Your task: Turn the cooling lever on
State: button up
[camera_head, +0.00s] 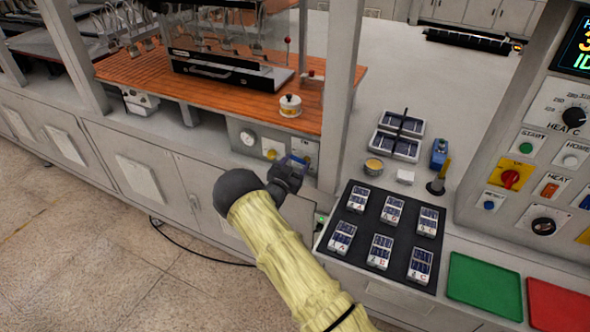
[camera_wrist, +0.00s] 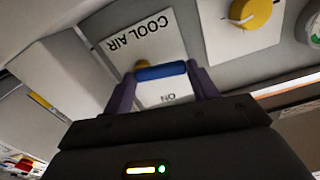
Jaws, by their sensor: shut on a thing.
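The cooling lever (camera_wrist: 160,72) has a blue handle in front of a white plate (camera_wrist: 140,42) marked "COOL AIR" and "ON", both upside down in the wrist view. My gripper (camera_wrist: 160,80) has its purple fingers at the two ends of the blue handle and is shut on it. In the head view my gripper (camera_head: 292,165) is at the small panel under the wooden bench, and the lever is mostly hidden there. Part of the plate's lettering is behind the handle. I cannot tell the lever's exact setting.
A yellow knob (camera_wrist: 250,12) sits beside the lever plate, with a gauge (camera_head: 248,138) farther left in the head view. A bench post (camera_head: 340,90) stands close to the right. A black mat (camera_head: 385,235) with several small labelled packs lies on the counter.

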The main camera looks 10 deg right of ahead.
jog(key=m+b, duration=0.3)
jog(key=b, duration=0.2)
jog(key=shift+d, duration=0.1)
jog(key=m+b, duration=0.1)
jog(key=b, duration=0.1)
jog(key=m+b, duration=0.2)
jog(key=b, duration=0.1)
jog(key=m+b, duration=0.1)
jog(key=b, duration=0.1)
jog(key=shift+s+d+r, duration=0.2)
jog(key=shift+s+r, duration=0.05)
jog(key=shift+r, duration=0.1)
jog(key=m+b, duration=0.2)
jog(key=b, duration=0.2)
jog(key=m+b, duration=0.2)
jog(key=b, duration=0.2)
jog(key=d+m+b, duration=0.1)
jog(key=m+b, duration=0.1)
jog(key=b, duration=0.2)
jog(key=shift+s+r, duration=0.25)
jog(key=shift+s, duration=0.1)
jog(key=shift+d+m+b, duration=0.1)
jog(key=shift+m+b, duration=0.7)
jog(key=shift+b, duration=0.3)
jog(key=shift+s+d+r+m+b, duration=0.15)
jog(key=shift+r+m+b, duration=0.15)
jog(key=shift+m+b, duration=0.65)
jog(key=o, duration=1)
